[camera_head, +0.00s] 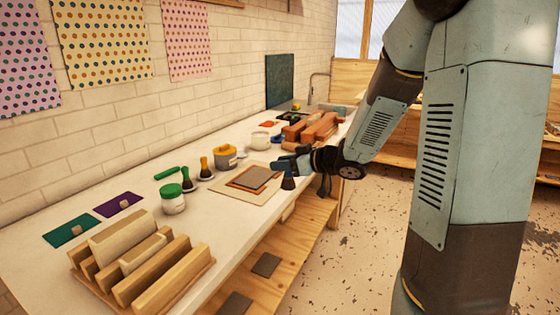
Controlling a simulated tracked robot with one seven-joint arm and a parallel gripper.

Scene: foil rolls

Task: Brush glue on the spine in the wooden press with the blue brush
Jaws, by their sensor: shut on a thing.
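My gripper (288,164) is beyond the middle of the bench, near its front edge, and is shut on the blue brush (288,182). The brush hangs with its dark bristles down, and its upper part is largely hidden by the gripper. The pale wooden press (163,276) stands at the near left end of the bench, well apart from the brush. Cream-coloured pieces lie between its beams; I cannot tell which surface is the spine. A white jar with a green lid (172,198) stands behind the press; its contents are hidden.
A green brush (187,180) and an orange brush (205,168) stand beside a yellow-lidded pot (226,157). A brown sheet on a cream board (238,194) lies near the gripper. Reddish wooden blocks (318,127) lie farther back. Green (72,231) and purple (118,204) sheets lie by the wall.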

